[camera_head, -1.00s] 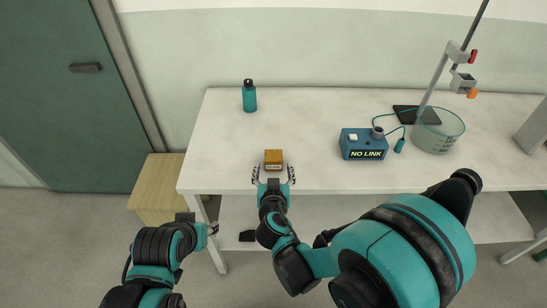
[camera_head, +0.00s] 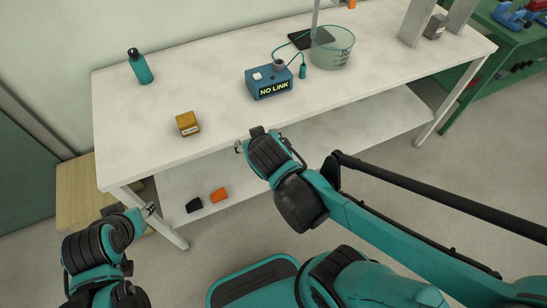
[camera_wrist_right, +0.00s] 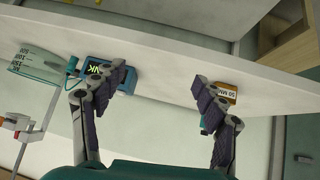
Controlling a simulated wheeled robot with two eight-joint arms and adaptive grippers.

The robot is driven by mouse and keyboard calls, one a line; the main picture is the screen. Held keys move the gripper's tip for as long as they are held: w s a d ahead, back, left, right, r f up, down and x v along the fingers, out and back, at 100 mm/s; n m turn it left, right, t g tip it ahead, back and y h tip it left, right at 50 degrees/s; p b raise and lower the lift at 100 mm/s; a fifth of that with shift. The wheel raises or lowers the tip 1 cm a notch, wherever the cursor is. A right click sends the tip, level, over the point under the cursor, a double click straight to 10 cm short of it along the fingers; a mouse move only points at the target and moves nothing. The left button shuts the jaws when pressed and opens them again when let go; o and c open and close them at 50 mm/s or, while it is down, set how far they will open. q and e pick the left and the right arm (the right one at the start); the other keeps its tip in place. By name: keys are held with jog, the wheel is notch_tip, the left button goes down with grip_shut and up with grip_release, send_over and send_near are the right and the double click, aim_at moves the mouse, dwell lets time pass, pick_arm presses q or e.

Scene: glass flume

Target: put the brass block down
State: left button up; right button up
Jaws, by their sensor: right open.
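The brass block (camera_head: 187,124), with a pale label on its front face, sits on the white table near its front left edge. It also shows in the right wrist view (camera_wrist_right: 229,92), partly behind one finger. My right gripper (camera_head: 249,139) is to the right of the block at the table's front edge, apart from it. In the right wrist view its fingers (camera_wrist_right: 160,82) are spread wide with nothing between them. My left gripper (camera_head: 150,210) is low at the left, in front of the table, too small to tell its opening.
A blue box (camera_head: 269,82) reading NO LINK stands behind my right gripper, cabled to a probe. A glass vessel (camera_head: 332,50) and a black pad (camera_head: 311,38) are behind it. A teal bottle (camera_head: 140,67) stands back left. An orange item (camera_head: 218,195) is on the lower shelf (camera_head: 300,148).

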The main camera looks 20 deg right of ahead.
jog(key=s+d+g+y, duration=0.1)
jog(key=s, duration=0.7)
jog(key=shift+s+d+r+n+g+y, duration=0.15)
jog(key=shift+d+r+n+g+y, duration=0.15)
jog(key=shift+g+y, duration=0.1)
